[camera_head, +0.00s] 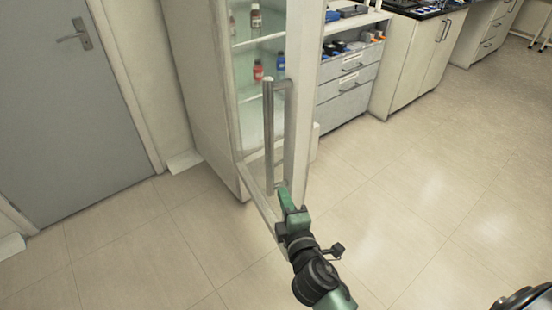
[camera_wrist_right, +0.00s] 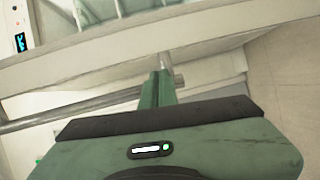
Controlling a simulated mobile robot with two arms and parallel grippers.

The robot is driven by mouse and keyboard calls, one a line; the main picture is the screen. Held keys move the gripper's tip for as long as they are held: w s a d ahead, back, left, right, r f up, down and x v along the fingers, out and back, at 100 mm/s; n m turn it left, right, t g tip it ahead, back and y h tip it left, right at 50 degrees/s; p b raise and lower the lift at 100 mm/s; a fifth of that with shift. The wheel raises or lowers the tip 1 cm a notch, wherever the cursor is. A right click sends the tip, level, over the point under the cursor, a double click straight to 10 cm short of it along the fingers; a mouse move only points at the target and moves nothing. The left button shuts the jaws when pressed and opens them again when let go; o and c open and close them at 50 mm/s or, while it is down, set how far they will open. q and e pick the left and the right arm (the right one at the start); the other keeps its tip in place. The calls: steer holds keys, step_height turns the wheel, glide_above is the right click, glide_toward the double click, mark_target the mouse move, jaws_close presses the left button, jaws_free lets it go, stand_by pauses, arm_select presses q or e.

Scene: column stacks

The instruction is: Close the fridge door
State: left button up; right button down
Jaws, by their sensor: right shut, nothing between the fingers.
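The fridge (camera_head: 200,85) is a tall pale cabinet left of centre in the head view. Its glass door (camera_head: 305,60) stands open, swung out toward me, with shelves visible behind the glass. A long grey vertical handle (camera_head: 268,140) is on the door; it also shows in the right wrist view (camera_wrist_right: 75,115). My green right gripper (camera_head: 285,198) is shut and empty at the lower end of the handle, close to the door. In the right wrist view its fingertips (camera_wrist_right: 160,80) are together near the handle's end; contact is unclear. My left gripper is not in view.
Bottles, including a red one (camera_head: 258,71), stand on the fridge shelves. A grey drawer unit (camera_head: 345,95) and pale cabinets (camera_head: 415,65) stand to the right. A closed grey room door (camera_head: 60,120) is at the left. The tiled floor (camera_head: 400,200) is clear.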

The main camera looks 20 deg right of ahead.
step_height(320, 180, up, 6)
steer(key=f+t, duration=0.1)
steer(key=p, duration=0.2)
glide_toward(278, 156)
steer(key=w+a+r, duration=0.1)
steer(key=w+r, duration=0.3)
steer(key=w, duration=0.1)
steer(key=shift+w+f+h, duration=0.3)
steer(key=shift+w, duration=0.3)
steer(key=shift+d+n, duration=0.2)
steer(key=shift+n, duration=0.1)
